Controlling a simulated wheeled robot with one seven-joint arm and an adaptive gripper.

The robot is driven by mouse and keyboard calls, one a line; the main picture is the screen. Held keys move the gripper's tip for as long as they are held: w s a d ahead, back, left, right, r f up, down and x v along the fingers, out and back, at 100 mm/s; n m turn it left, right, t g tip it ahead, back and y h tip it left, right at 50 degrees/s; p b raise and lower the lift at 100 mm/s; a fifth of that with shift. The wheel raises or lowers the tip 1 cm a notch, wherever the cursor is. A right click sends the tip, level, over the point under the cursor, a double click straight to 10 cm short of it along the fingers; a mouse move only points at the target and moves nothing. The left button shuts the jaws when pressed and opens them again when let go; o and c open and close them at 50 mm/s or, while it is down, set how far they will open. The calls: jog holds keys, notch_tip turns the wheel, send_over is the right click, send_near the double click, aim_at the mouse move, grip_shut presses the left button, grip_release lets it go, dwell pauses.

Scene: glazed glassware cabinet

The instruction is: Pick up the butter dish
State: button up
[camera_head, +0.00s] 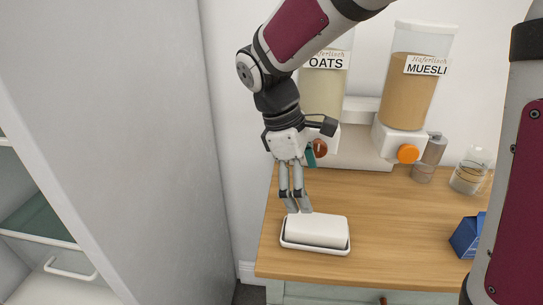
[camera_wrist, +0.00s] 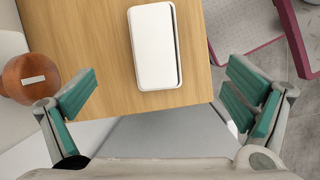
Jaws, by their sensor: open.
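The white butter dish (camera_head: 318,231) sits near the front left corner of the wooden worktop, its rounded lid on a shallow tray with a dark line between them. My gripper (camera_head: 298,208) is just behind its far left edge in the head view, pointing down. In the wrist view the butter dish (camera_wrist: 155,46) lies ahead of my gripper (camera_wrist: 160,112), whose teal-padded fingers are spread wide with nothing between them. I cannot tell from the head view whether a fingertip touches the dish.
Dispensers of oats (camera_head: 322,85) and muesli (camera_head: 412,85) stand behind on the wooden worktop (camera_head: 390,220). A metal grinder (camera_head: 429,158), a glass jar (camera_head: 470,170) and a blue carton (camera_head: 467,237) are to the right. A tall grey cabinet side (camera_head: 120,130) rises at left. The worktop right of the dish is clear.

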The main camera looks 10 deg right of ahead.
aim_at(313, 222)
jog(key=shift+n, duration=0.8)
jog(key=x, duration=0.5)
jog(key=w+x, duration=0.1)
jog(key=x, duration=0.4)
jog(key=a+x, duration=0.1)
jog(key=x, duration=0.4)
jog(key=shift+w+a+f, duration=0.1)
jog(key=shift+w+f, duration=0.2)
jog(key=shift+f, duration=0.1)
jog(key=shift+c, duration=0.3)
jog(key=c, duration=1.5)
jog(key=shift+c, duration=0.2)
